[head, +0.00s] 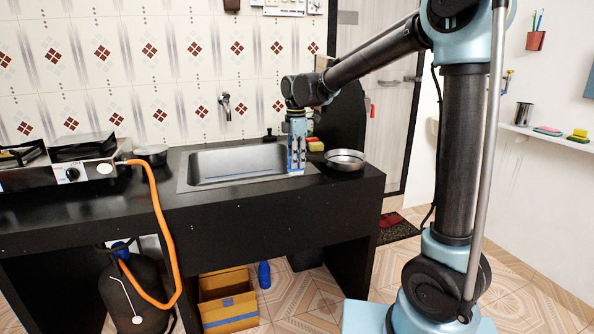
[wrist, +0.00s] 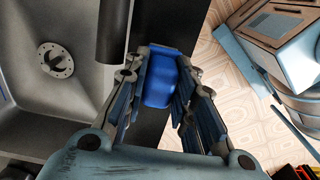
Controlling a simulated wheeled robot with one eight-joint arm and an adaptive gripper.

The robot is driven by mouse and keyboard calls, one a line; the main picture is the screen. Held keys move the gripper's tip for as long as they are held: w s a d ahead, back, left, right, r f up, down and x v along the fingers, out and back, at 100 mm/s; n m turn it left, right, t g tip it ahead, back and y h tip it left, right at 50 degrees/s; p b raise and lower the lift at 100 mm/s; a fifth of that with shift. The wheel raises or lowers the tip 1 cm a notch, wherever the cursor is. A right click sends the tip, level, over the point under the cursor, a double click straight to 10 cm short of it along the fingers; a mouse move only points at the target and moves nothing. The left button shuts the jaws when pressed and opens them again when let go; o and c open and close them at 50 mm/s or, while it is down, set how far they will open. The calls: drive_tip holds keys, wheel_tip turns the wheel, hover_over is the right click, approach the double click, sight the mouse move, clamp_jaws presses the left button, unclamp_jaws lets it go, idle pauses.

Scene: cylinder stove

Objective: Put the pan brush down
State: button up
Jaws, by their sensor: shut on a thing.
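My gripper (head: 296,168) points down at the front right corner of the sink, low over the black counter. In the wrist view, its fingers (wrist: 160,70) are closed on the pan brush (wrist: 160,88), of which only a blue, block-like part shows between them. The rest of the brush is hidden by the fingers. In the head view, I cannot pick the brush out from the blue fingers, and I cannot tell whether it touches the counter or the sink rim.
The steel sink (head: 235,163) lies left of my gripper; its drain (wrist: 55,60) shows in the wrist view. A round metal pan (head: 345,160) stands close on the right. Sponges (head: 316,145) lie behind. A stove (head: 75,165) is far left. The counter's front edge is near.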

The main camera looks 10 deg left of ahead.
drive_tip(key=shift+f, duration=1.75)
drive_tip(key=o, duration=0.8)
drive_tip(key=shift+c, duration=0.2)
wheel_tip(320, 180, up, 12)
drive_tip(key=shift+r, duration=0.1)
drive_tip(key=s+d+f+m, duration=0.2)
drive_tip(key=s+d+m, duration=0.15)
drive_tip(key=d, duration=0.55)
drive_tip(key=s+d+f+m+t, duration=0.15)
drive_tip(key=d+m, duration=0.25)
drive_tip(key=d, duration=0.4)
drive_tip(key=s+d+f+m+g, duration=0.1)
drive_tip(key=s+d+f+m, duration=0.2)
drive_tip(key=d, duration=0.6)
drive_tip(key=s+d+f+m+t, duration=0.1)
drive_tip(key=s+d+f+m, duration=1.2)
drive_tip(key=s+d+f, duration=0.1)
drive_tip(key=shift+s+d+f+m+t, duration=0.25)
drive_tip(key=shift+s+f+m+t, duration=0.1)
drive_tip(key=shift+s+f, duration=0.35)
